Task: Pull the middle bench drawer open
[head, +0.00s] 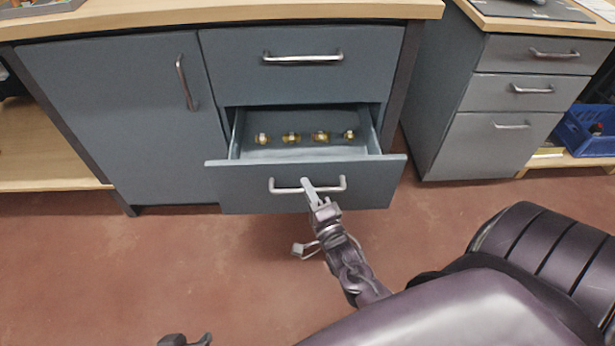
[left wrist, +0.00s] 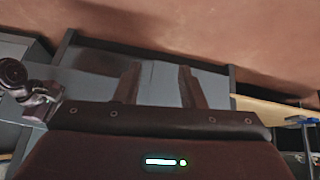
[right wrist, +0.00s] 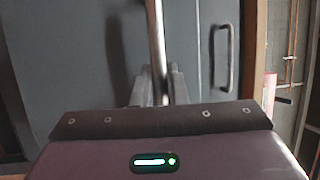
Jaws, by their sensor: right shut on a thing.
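The bench drawer below the top one (head: 240,187) is pulled out, with its front well forward of the cabinet face. Its bar handle (head: 334,187) is metal and also shows as an upright bar in the right wrist view (right wrist: 155,35). My right gripper (head: 309,187) is shut on this handle near its middle. Several brass fittings (head: 291,138) stand in a row inside the drawer. My left gripper (left wrist: 158,85) has its fingers apart with nothing between them; only its tip shows at the bottom edge of the head view (head: 185,341).
Above is a shut top drawer (head: 235,72) with a handle. A shut cabinet door (head: 110,110) is on the left. A separate shut drawer unit (head: 470,145) and a blue crate (head: 590,145) stand at the right. The reddish floor (head: 150,270) before the bench is clear.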

